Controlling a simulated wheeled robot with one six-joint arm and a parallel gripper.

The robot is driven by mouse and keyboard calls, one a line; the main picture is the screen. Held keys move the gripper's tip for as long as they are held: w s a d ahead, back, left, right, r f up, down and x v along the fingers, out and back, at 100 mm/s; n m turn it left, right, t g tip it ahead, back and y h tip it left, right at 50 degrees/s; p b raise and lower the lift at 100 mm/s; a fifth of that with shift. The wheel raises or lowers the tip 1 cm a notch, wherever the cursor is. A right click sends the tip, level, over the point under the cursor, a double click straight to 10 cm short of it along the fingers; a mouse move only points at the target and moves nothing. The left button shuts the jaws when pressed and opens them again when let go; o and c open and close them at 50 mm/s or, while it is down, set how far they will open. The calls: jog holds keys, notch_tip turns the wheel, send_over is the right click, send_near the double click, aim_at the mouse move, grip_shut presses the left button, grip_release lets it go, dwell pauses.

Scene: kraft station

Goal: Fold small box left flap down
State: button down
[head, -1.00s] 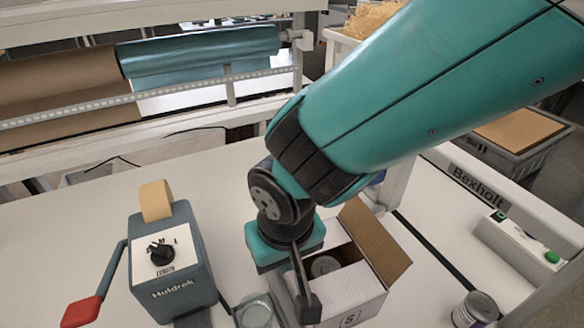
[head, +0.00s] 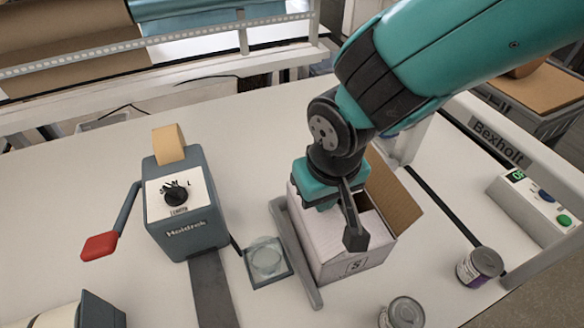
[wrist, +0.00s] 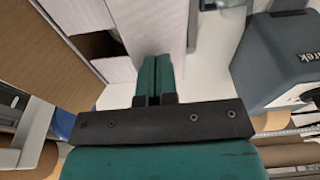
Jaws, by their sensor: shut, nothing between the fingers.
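The small white box (head: 352,264) marked "S" stands on the table in the head view. Its brown-lined right flap (head: 397,200) leans open outward; it also shows at the left of the wrist view (wrist: 45,70). A white panel, seemingly the left flap (head: 322,232), lies across the left part of the box top. My gripper (head: 354,238) is shut and empty, pointing down over the box top. In the wrist view its fingers (wrist: 158,66) meet over the white panel (wrist: 150,25), with a dark gap (wrist: 96,43) beside it. Contact cannot be told.
A grey tape dispenser (head: 182,205) with a red handle (head: 100,246) stands to the left. A glass dish (head: 266,257) sits by a grey bar (head: 297,250) left of the box.

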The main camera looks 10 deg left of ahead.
jog(key=shift+w+d, duration=0.1)
jog(key=shift+d, duration=0.05)
jog(key=shift+w+d+f+b, duration=0.1)
jog(key=shift+d+f+b, duration=0.1)
jog(key=shift+f+b, duration=0.15)
jog(key=shift+w+d+f+b, duration=0.1)
jog(key=shift+d+f+b, duration=0.1)
jog(key=shift+f, duration=0.25)
jog(key=shift+f+b, duration=0.3)
jog(key=shift+f, duration=0.15)
dwell(0.4)
dwell(0.4)
notch_tip(320, 180, up, 9)
jog(key=p, duration=0.7)
jog(key=shift+r+p, duration=0.15)
jog(key=shift+p, duration=0.25)
